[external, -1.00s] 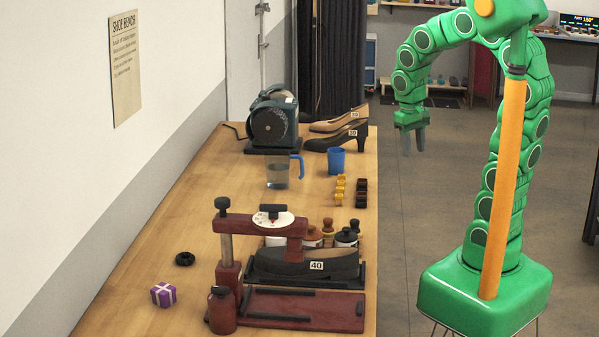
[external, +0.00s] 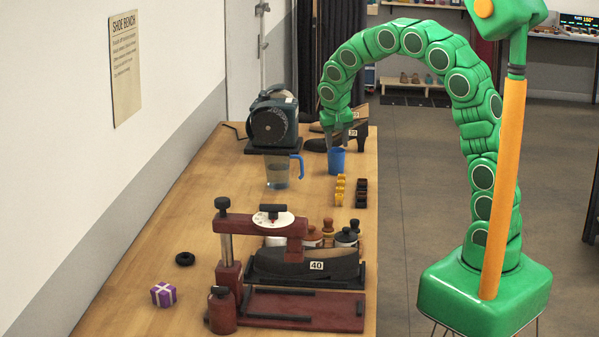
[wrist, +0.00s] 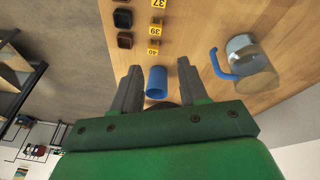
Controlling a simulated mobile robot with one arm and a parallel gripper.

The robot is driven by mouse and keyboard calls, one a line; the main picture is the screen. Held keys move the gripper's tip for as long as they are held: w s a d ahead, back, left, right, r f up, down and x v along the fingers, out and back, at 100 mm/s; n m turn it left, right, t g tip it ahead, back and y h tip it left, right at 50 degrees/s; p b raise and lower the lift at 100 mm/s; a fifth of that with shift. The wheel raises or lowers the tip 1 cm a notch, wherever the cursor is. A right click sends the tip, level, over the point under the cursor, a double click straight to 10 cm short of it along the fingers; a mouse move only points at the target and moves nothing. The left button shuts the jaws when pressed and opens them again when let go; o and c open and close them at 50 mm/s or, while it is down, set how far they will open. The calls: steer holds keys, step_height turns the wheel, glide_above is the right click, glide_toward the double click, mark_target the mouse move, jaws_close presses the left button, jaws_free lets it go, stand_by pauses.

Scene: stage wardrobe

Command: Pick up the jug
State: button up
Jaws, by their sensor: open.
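My gripper (external: 343,140) is open and empty above the bench's right side, to the right of the jug and over the blue cup (external: 336,161). In the wrist view the blue cup (wrist: 157,82) shows between the fingers of my gripper (wrist: 158,72). I cannot tell how high the fingertips are above it.
A dark grinder (external: 272,122) stands behind the jug. High-heeled shoes (external: 318,145) lie behind the cup, partly hidden by my gripper. Small numbered blocks (external: 340,190) are in front of the cup. A red shoe press (external: 300,305) fills the front. The bench left of the jug is clear.

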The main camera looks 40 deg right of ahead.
steer(key=t, duration=0.1)
glide_toward(302, 168)
steer(key=f, duration=0.2)
steer(key=shift+m, duration=0.4)
steer(key=shift+w+x, duration=0.15)
steer(key=shift+x, duration=1.85)
steer(key=shift+w+x, duration=0.15)
steer(key=shift+x, duration=1.85)
steer(key=shift+d+r, duration=0.15)
steer(key=shift+d, duration=0.05)
jaws_close()
